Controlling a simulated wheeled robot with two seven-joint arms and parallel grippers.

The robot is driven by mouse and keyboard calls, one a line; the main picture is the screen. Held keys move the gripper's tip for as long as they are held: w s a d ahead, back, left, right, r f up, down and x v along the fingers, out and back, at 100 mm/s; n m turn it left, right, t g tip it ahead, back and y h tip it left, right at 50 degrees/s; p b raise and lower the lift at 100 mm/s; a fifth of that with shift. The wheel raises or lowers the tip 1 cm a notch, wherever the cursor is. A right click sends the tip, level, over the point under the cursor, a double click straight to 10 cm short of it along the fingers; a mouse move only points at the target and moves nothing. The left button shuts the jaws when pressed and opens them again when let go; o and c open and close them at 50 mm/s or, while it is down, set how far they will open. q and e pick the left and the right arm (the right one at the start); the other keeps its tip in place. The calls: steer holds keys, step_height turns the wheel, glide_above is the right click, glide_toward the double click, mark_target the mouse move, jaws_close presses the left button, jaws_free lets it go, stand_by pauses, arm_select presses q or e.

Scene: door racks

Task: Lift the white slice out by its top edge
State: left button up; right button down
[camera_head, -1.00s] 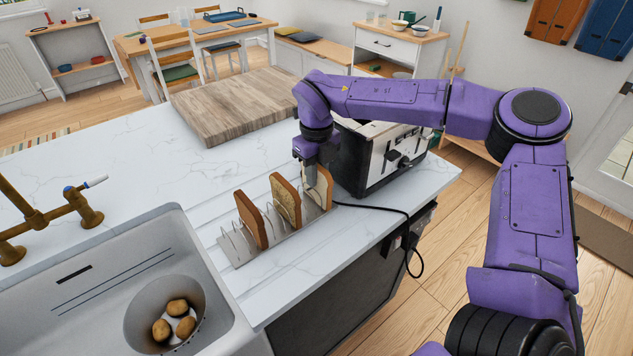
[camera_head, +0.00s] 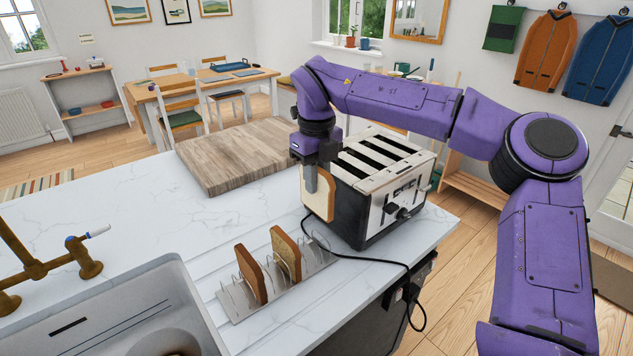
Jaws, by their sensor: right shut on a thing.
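My right gripper (camera_head: 318,181) points down and is shut on the top edge of the white slice (camera_head: 318,203). The slice is pale with a brown crust and hangs above the far end of the metal toast rack (camera_head: 240,304), beside the toaster. Its lower edge appears clear of the rack. Two browner slices stand upright in the rack: a dark brown one (camera_head: 250,274) and a lighter seeded one with a brown crust (camera_head: 286,255). The far slots of the rack are empty. My left gripper is not in view.
A black and cream toaster (camera_head: 382,180) stands right behind the held slice. Its black cord (camera_head: 365,259) loops past the rack's far end and over the counter edge. A wooden board (camera_head: 240,155) lies behind, and a sink (camera_head: 120,310) is at the front left.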

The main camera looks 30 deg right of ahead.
steer(key=shift+r+p, duration=2.65)
steer(key=shift+r, duration=0.55)
steer(key=shift+f, duration=0.1)
